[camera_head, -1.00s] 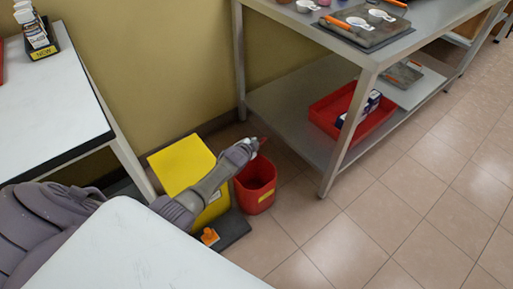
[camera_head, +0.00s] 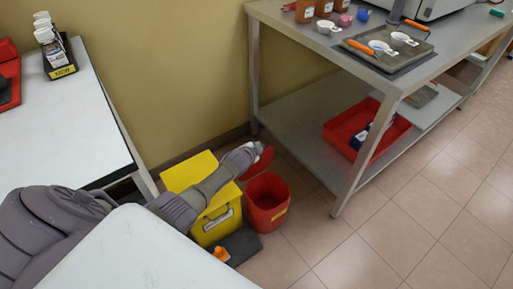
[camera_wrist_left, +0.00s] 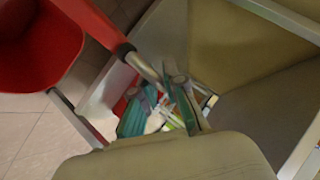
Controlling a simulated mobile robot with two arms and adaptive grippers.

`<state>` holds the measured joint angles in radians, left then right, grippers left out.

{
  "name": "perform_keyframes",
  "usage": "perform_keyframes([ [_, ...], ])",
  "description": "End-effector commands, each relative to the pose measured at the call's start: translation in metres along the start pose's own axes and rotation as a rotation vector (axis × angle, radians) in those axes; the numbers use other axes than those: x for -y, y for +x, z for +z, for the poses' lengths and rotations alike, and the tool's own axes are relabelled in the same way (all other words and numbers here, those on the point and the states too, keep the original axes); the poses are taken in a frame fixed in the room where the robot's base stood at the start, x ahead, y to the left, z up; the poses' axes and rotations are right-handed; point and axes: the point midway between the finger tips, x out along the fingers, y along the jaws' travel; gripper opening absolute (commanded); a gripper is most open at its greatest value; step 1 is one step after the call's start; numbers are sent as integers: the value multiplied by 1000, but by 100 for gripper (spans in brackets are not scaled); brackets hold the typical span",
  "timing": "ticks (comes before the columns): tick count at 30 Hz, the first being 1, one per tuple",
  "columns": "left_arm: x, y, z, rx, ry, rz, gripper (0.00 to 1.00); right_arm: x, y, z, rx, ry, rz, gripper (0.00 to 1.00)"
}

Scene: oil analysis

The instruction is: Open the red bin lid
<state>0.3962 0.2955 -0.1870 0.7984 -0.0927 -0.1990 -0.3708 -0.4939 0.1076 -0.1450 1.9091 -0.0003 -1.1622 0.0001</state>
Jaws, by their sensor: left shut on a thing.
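The red bin (camera_head: 267,206) stands on the floor with its top open and its inside showing. The red lid (camera_head: 258,164) is raised and tilted above the bin's back left rim, beside my left gripper (camera_head: 253,149). The left gripper is shut on the lid, though its fingertips are partly hidden in the head view. In the left wrist view, the red bin (camera_wrist_left: 35,45) fills the upper left. My left gripper's fingers (camera_wrist_left: 165,105) are close together there, by the end of a bar leading to a red strip. My right gripper is not in view.
A yellow bin (camera_head: 216,226) stands directly left of the red bin, under my forearm. A dark pedal base (camera_head: 242,246) with an orange piece lies in front. A metal table (camera_head: 300,143) with a low shelf stands at right. Tiled floor (camera_head: 400,225) is clear in front.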

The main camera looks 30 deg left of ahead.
Motion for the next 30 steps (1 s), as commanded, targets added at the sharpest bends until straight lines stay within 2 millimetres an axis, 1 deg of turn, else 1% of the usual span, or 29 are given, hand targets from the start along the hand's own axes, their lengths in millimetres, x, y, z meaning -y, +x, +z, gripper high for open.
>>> perform_keyframes([
  [1,3,0,-4,-9,7,-5,0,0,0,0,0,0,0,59],
  [4,3,0,-5,-9,7,-5,0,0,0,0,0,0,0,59],
  [5,3,0,-5,-9,7,-5,12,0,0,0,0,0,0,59],
  [9,2,0,-5,-9,5,-4,35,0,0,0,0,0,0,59],
  [18,0,0,-4,-7,1,0,35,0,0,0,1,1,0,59],
  [22,-1,-4,-3,-6,1,0,35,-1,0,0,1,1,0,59],
  [26,-1,-16,-1,-5,2,-1,35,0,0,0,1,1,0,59],
  [30,-1,-36,-1,-5,3,-1,35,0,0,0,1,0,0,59],
])
